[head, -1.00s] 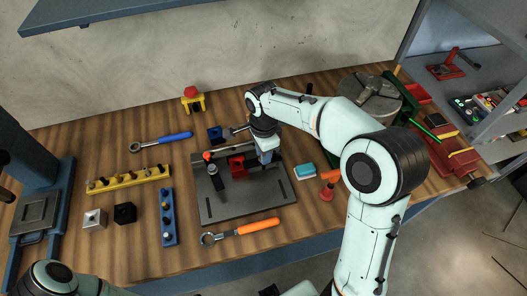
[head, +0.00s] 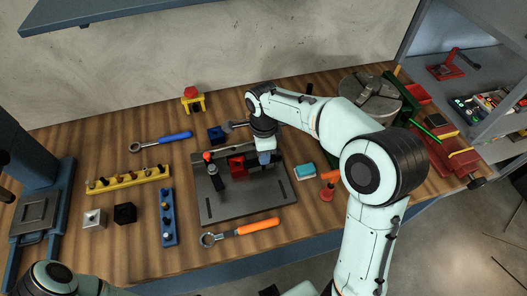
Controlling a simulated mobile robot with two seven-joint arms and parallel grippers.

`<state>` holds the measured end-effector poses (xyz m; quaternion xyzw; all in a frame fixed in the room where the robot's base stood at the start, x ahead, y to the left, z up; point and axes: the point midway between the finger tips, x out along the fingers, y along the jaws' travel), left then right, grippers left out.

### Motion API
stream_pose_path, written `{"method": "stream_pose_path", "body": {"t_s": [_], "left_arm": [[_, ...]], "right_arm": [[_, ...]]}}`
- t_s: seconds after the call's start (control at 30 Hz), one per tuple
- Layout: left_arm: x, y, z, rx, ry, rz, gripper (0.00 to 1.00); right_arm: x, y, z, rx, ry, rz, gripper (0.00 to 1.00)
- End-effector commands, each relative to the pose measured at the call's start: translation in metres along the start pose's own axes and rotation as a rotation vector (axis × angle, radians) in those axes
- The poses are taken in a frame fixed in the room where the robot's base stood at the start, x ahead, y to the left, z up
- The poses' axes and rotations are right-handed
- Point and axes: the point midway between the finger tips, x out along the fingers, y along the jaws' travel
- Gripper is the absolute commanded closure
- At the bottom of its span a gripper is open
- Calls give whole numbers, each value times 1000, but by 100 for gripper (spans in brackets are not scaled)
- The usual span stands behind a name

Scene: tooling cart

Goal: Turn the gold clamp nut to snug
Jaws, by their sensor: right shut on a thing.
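My right gripper (head: 264,157) points down at the back right part of the dark fixture plate (head: 240,208), just right of a red block (head: 237,166). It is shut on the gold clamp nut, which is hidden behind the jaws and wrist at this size. A black toggle clamp with a red tip (head: 208,156) stands on the plate at the left of the red block. Part of my left arm shows at the bottom left, but its gripper is not in view.
An orange-handled wrench (head: 257,227) lies in front of the plate, and a blue-handled one (head: 175,137) behind it to the left. A blue socket rail (head: 169,217) is close on the left. A teal-and-white block (head: 305,172) and red piece (head: 327,192) are at the right.

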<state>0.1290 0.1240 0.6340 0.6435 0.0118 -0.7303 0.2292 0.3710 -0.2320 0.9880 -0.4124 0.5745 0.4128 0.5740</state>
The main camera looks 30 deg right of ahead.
Motion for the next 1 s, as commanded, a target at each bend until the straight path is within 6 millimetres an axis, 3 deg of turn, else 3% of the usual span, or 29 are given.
{"method": "stream_pose_path", "body": {"t_s": [0.07,0.47,1.0], "left_arm": [[0,0,0,0,0,0,57],[-2,1,-1,0,1,0,57],[-22,12,-13,6,18,6,57]], "right_arm": [[-2,-1,0,0,-1,-6,65],[-9,-1,0,-1,-2,-4,65],[-117,-1,0,-1,-2,-7,65]]}}
